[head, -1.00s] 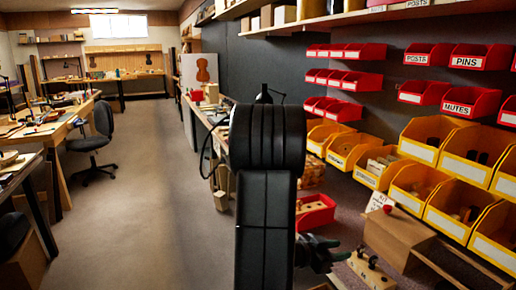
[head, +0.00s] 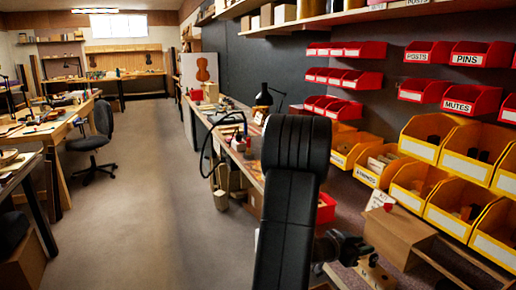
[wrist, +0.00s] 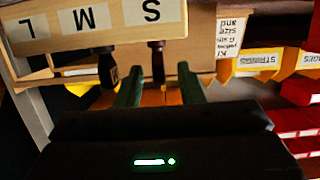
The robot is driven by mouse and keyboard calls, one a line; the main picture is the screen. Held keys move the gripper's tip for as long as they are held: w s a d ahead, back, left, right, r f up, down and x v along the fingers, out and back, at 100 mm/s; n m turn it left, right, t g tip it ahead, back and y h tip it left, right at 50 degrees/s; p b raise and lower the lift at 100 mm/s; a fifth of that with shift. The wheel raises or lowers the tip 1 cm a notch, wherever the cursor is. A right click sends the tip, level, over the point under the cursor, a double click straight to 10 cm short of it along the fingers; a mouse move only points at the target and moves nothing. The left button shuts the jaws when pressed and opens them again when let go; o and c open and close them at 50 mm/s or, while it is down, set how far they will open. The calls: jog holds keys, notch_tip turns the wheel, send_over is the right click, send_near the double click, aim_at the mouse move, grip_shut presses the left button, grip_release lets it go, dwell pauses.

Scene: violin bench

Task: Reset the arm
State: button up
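My gripper (head: 348,246) shows in the head view at lower right, beside my black arm and in front of a brown box. In the wrist view, the two green fingers of my gripper (wrist: 160,92) stand apart with a gap between them. I see nothing clamped in the gap; orange and wooden surfaces show behind it. A wooden block marked S, M and L (wrist: 110,22) appears upside down at the top of the wrist view, with dark-handled pieces close to the fingers. I cannot tell whether the fingers touch any of them.
Yellow bins (head: 464,157) and red bins (head: 470,102) line the right wall. A brown box (head: 400,232) stands below them. A long workbench (head: 205,122) with a black lamp (head: 264,97) runs behind my arm. An office chair (head: 92,145) stands left; the aisle floor (head: 160,170) is clear.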

notch_tip(320, 180, up, 4)
jog(key=p, duration=0.3)
jog(key=shift+d+r, duration=0.1)
jog(key=shift+r, duration=0.15)
jog(key=shift+w+f+b, duration=0.1)
jog(key=shift+f+b, duration=0.2)
jog(key=shift+b, duration=0.3)
jog(key=shift+r, duration=0.15)
